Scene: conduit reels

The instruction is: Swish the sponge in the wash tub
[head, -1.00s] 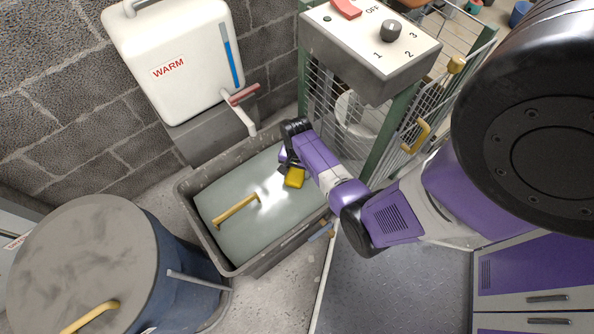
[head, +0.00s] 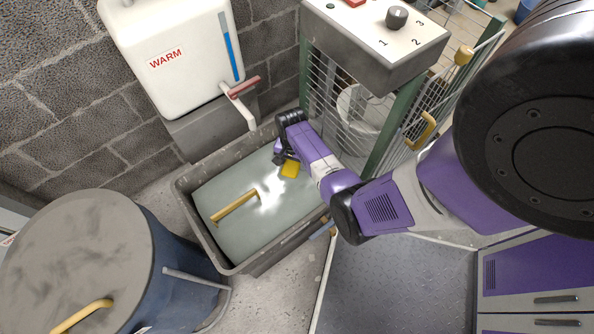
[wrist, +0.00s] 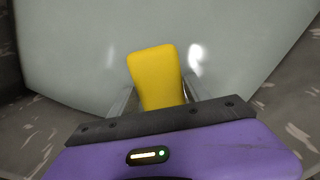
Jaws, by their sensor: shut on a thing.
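The yellow sponge (head: 290,170) is in the jaws of my gripper (head: 283,160), at the far right part of the wash tub. In the wrist view the sponge (wrist: 155,75) sits between the two fingers of my gripper (wrist: 155,98), which are shut on it. The wash tub (head: 187,206) is a grey rectangular basin holding pale grey-green water (head: 240,185). The sponge is over or at the water; I cannot tell how deep it sits. A yellow handle-like bar (head: 235,206) shows in the tub, left of the sponge.
A white water heater marked WARM (head: 170,60) with a red-handled tap (head: 243,88) hangs behind the tub. A control box (head: 375,45) and wire cage (head: 350,120) stand at the right. A blue drum (head: 75,255) stands at the left.

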